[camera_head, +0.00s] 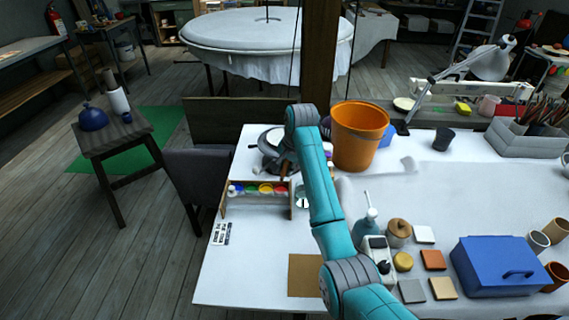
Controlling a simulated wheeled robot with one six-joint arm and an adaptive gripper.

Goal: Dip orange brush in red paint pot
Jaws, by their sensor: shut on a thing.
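A wooden rack (257,211) at the left part of the white table holds paint pots in a row. The red paint pot (281,188) is at the right end of the row, beside the yellow one. My gripper (285,164) is above and behind the right end of the rack, partly hidden by my own arm. It is shut on a small orange-brown thing, seemingly the orange brush (287,173), which points down near the red pot. The brush tip is too small to see, so I cannot tell whether it touches the paint.
A large orange bucket (359,137) stands just right of my wrist. A spray bottle (368,226), a lidded jar (398,232), sample tiles (433,260) and a blue box (500,266) fill the right front. The table's left front is mostly clear, with a brown square (305,275).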

